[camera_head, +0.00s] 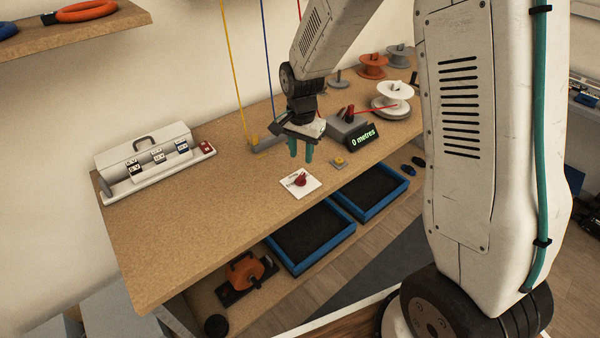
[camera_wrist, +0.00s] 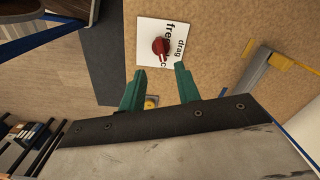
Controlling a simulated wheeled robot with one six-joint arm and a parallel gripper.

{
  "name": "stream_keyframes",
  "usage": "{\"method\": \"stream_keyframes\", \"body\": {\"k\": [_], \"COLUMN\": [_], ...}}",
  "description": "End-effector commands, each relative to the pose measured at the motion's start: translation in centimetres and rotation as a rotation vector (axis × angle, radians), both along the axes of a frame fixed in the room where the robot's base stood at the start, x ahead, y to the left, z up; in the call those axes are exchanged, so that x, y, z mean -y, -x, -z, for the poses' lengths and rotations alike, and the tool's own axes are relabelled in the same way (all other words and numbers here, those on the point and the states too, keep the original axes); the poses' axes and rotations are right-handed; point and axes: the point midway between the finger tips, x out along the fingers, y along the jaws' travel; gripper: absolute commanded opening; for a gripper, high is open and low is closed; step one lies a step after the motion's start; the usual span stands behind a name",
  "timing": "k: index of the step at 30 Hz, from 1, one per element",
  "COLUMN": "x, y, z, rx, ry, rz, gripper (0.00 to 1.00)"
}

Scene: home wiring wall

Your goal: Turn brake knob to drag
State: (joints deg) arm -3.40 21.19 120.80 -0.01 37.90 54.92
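The brake knob (camera_head: 300,179) is small and red and sits on a white square plate (camera_head: 288,187) on the workbench. In the wrist view the knob (camera_wrist: 160,46) shows ahead of the fingertips, on the plate (camera_wrist: 146,30) with the words "free" and "drag"; a third word is partly hidden. Which word the knob points at is hard to tell. My gripper (camera_head: 301,157) has green fingers pointing down, above and behind the plate. In the wrist view my gripper (camera_wrist: 160,68) is open and empty, its fingers apart and not touching the knob.
A display reading "0 metres" (camera_head: 363,138) and a small yellow button (camera_head: 339,161) stand right of the plate. A white spool (camera_head: 396,90) is further back. Blue trays (camera_head: 325,247) lie below the bench edge. Bench left of the plate is clear.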

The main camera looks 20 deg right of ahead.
Motion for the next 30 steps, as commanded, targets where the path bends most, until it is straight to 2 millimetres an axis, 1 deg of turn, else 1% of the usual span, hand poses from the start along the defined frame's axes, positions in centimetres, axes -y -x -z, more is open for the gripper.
{"method": "stream_keyframes", "body": {"k": [5, 12, 15, 20, 27, 28, 29, 30], "x": [-0.1, -0.1, -0.1, -0.1, 0.0, 0.0, -0.1, -0.1], "y": [-0.2, -0.1, -0.1, -0.2, -0.2, -0.2, -0.2, -0.2], "z": [2.1, 6.0, 7.2, 8.1, 8.2, 8.2, 8.2, 8.2], "rx": [-0.005, -0.006, -0.005, -0.002, -0.002, -0.002, -0.002, -0.002], "ry": [0.0, 0.001, 0.0, 0.0, 0.0, 0.0, 0.0, 0.0], "rz": [0.011, 0.009, 0.009, 0.009, 0.009, 0.009, 0.009, 0.009], "gripper": [0.33, 0.33, 0.33, 0.33, 0.33, 0.3, 0.22, 0.1]}}
